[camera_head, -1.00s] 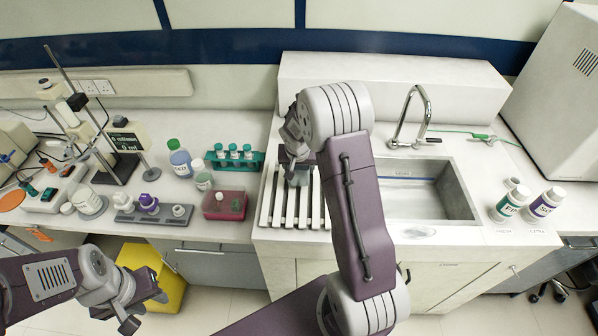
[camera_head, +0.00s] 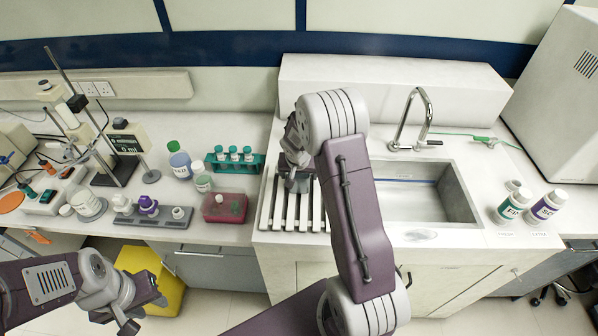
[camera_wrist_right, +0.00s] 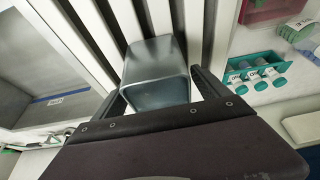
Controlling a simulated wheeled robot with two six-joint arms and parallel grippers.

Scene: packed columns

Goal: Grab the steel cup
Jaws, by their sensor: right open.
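The steel cup (camera_wrist_right: 155,75) is a grey, smooth-walled vessel in the right wrist view, over the slats of the drying rack. My right gripper (camera_wrist_right: 160,92) is open, with one dark finger on each side of the cup; I cannot tell whether they touch it. In the head view my right gripper (camera_head: 297,172) reaches down at the rack, and my own arm hides part of this area. My left gripper (camera_head: 143,304) hangs low at the left, in front of the bench and away from the cup; its jaw opening is unclear.
The slatted rack (camera_head: 265,212) lies left of the sink (camera_head: 425,200) and its tap (camera_head: 410,115). A red box (camera_head: 225,208) and a teal tube rack (camera_head: 235,162) stand left of it. Two labelled bottles (camera_head: 528,205) stand right of the sink. A yellow bin (camera_head: 165,280) is below.

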